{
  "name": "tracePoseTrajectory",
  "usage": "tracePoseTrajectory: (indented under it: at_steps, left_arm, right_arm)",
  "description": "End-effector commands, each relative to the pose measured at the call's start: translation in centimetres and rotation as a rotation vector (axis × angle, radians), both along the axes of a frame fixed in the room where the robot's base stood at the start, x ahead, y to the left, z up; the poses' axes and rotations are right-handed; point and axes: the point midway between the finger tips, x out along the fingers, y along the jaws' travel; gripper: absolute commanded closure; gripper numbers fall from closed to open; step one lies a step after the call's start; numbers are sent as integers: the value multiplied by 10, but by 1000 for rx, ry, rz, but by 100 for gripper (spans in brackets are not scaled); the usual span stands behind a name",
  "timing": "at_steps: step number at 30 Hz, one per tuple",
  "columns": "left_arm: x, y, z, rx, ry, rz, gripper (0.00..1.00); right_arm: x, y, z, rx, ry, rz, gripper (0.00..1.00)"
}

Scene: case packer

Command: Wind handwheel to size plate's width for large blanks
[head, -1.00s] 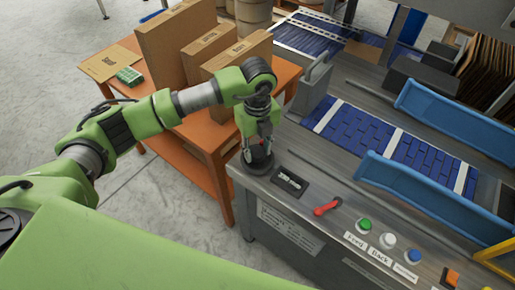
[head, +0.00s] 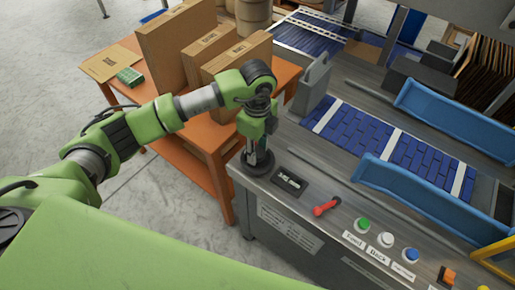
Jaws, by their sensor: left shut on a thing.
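The handwheel (head: 257,167) is a dark round piece on the near left corner of the grey machine top. My left gripper (head: 258,153) points down onto it and is shut on it; the wrist and fingers hide much of the wheel. A small black readout (head: 290,180) with a pale window lies just right of the wheel; its figures are too small to read. A pale plate with printed lines (head: 290,229), perhaps the size plate, is on the machine's front face; its text is unreadable. My right gripper is not in view.
Two blue guide rails (head: 415,194) (head: 458,117) flank a blue belt (head: 372,137). A red lever (head: 326,206) and green, white and blue buttons (head: 363,224) line the front edge. An orange table (head: 205,147) with cardboard boxes (head: 178,50) stands left, close to my arm.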

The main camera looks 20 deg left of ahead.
Motion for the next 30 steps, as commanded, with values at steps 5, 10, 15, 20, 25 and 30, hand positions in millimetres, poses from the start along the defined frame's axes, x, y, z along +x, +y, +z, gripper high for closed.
tracePoseTrajectory:
  at_steps: [5, 10, 15, 20, 25, 30]
  left_arm:
    - [2, 1, 2, 0, -6, 6, 89]
    - [3, 1, 2, 0, -7, 5, 89]
    - [2, 1, 2, 1, -5, 4, 51]
    - [1, 0, 1, 0, -3, 3, 51]
    - [1, 0, 5, 0, -3, 2, 51]
    - [2, 0, 30, -1, -7, 3, 51]
  right_arm:
    - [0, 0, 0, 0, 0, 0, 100]
    - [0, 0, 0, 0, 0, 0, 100]
    - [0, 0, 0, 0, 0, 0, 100]
    - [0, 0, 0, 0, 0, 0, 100]
    - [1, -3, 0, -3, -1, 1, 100]
    - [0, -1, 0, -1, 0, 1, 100]
